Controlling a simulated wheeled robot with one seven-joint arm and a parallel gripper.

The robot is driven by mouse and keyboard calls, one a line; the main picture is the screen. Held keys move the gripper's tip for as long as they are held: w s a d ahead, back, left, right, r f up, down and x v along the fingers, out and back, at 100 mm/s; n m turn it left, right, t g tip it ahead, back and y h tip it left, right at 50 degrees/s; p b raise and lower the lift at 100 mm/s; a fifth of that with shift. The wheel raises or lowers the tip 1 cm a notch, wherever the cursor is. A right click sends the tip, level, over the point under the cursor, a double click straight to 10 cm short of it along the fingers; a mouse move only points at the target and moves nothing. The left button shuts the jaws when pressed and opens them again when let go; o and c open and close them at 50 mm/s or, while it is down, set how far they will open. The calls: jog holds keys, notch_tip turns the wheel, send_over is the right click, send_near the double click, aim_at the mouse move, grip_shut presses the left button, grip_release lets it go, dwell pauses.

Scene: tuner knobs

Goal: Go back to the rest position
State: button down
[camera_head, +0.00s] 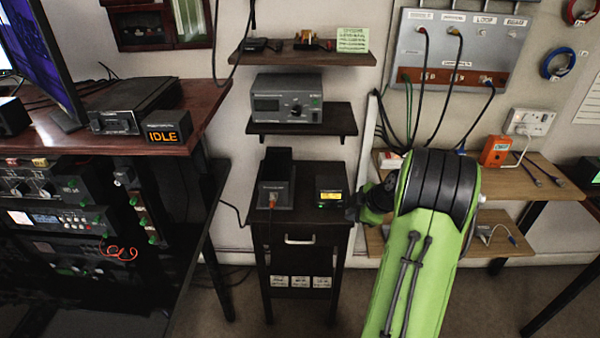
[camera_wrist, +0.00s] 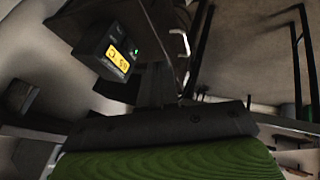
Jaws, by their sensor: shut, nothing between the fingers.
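My green arm (camera_head: 412,265) rises from the bottom of the head view and bends at a black-banded joint (camera_head: 438,185). My gripper (camera_head: 354,207) is a dark shape at the left of that joint, mostly hidden by the arm, just right of the small tuner box. It is shut and empty. The small black tuner box (camera_head: 331,199) has a lit yellow display and stands on the dark little table (camera_head: 300,233). The tuner box also shows in the wrist view (camera_wrist: 112,48), tilted, with its display and a green light. A dark bar and a green ribbed surface fill the wrist view's bottom.
A black open-topped holder (camera_head: 275,186) stands beside the tuner box. Shelves above hold a grey instrument (camera_head: 287,98) and small parts. A cabled panel (camera_head: 463,45) and wooden shelves (camera_head: 545,180) are at right.

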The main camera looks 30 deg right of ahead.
jog(key=s+a+r+m+g, duration=0.1)
jog(key=a+r+m, duration=0.1)
jog(key=a+r, duration=0.55)
jog(key=s+a+r+m, duration=0.1)
jog(key=a+r, duration=0.3)
jog(key=a, duration=0.6)
jog(key=s+a+r+m+p, duration=0.1)
jog(key=s+a+r+m, duration=0.1)
jog(key=s+a+m, duration=0.5)
jog(key=s+a+r, duration=0.1)
jog(key=s+a, duration=0.5)
jog(key=s, duration=0.6)
notch_tip(320, 180, up, 12)
jog(key=p, duration=1.1)
jog(key=shift+w+d+r+h+p, duration=0.15)
jog(key=shift+w+h+p, duration=0.1)
jog(key=shift+h+p, duration=0.05)
